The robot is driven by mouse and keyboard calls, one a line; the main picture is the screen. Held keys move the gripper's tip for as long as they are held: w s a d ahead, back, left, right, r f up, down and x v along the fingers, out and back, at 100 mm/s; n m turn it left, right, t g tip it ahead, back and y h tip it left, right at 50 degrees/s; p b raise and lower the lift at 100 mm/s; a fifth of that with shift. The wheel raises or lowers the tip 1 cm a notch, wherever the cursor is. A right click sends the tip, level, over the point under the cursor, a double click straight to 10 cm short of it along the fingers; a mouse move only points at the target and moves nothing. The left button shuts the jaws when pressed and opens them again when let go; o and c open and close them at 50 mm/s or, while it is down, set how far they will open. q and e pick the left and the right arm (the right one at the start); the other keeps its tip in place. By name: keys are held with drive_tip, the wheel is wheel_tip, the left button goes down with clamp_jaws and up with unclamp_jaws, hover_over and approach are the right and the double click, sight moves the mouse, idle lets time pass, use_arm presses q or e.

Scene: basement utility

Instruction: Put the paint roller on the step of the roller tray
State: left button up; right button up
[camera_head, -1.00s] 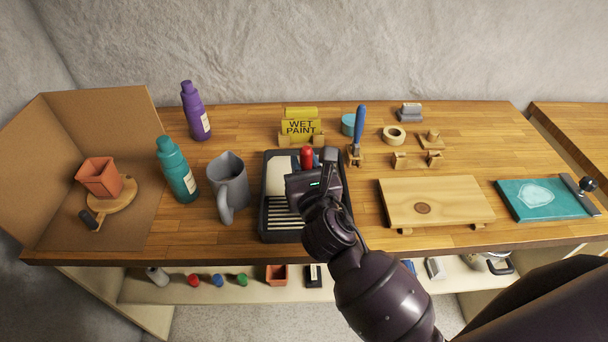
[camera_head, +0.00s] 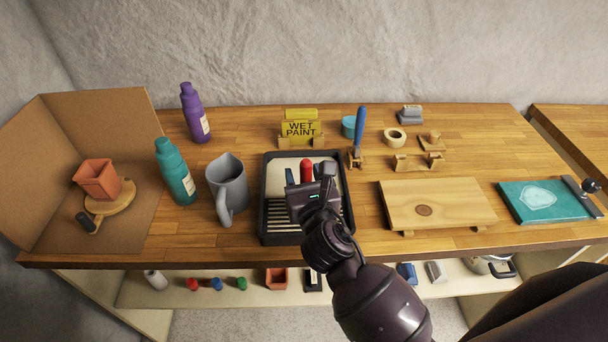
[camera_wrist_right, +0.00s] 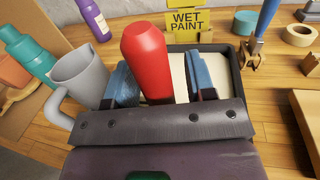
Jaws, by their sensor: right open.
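The paint roller's red handle (camera_head: 306,170) stands up over the black roller tray (camera_head: 264,205) in the head view. In the right wrist view the red handle (camera_wrist_right: 146,60) rises between my right gripper's two blue finger pads, with a gap visible on each side. My right gripper (camera_head: 308,178) is open around the handle. The tray has a pale upper part and a striped ramp. The roller's head and where it rests are hidden behind my gripper and wrist. My left gripper is not in view.
A grey jug (camera_head: 230,184) stands close left of the tray, with a teal bottle (camera_head: 176,173) beyond it. A yellow wet paint sign (camera_head: 300,129) stands behind. A wooden board (camera_head: 438,203) lies to the right. A brush (camera_head: 359,130) stands upright behind right.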

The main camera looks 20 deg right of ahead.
drive_tip(key=shift+r, duration=0.2)
drive_tip(key=s+a, duration=0.1)
drive_tip(key=s, duration=1.1)
drive_tip(key=shift+b, duration=0.45)
drive_tip(key=s+d+f+m+g+h, duration=0.1)
drive_tip(key=s+d+f+m+g, duration=0.15)
drive_tip(key=d+m, duration=0.4)
drive_tip(key=s+d+f+m+g+h, duration=0.1)
drive_tip(key=d+f+m+g+h, duration=0.2)
drive_tip(key=m, duration=0.7)
drive_tip(key=s+d+f+m+g+y, duration=0.25)
drive_tip(key=s+m+g, duration=0.2)
drive_tip(key=m, duration=0.45)
drive_tip(key=s+d+f+m+g+y, duration=0.2)
drive_tip(key=s+f+m+g, duration=0.3)
drive_tip(key=m, duration=0.5)
drive_tip(key=w+f+n+t, duration=0.1)
drive_tip(key=w+f+t, duration=0.5)
drive_tip(key=f+t, duration=0.2)
drive_tip(key=shift+w+a+f+t+y, duration=0.3)
drive_tip(key=shift+f+t+y, duration=0.15)
drive_tip(key=shift+f, duration=0.15)
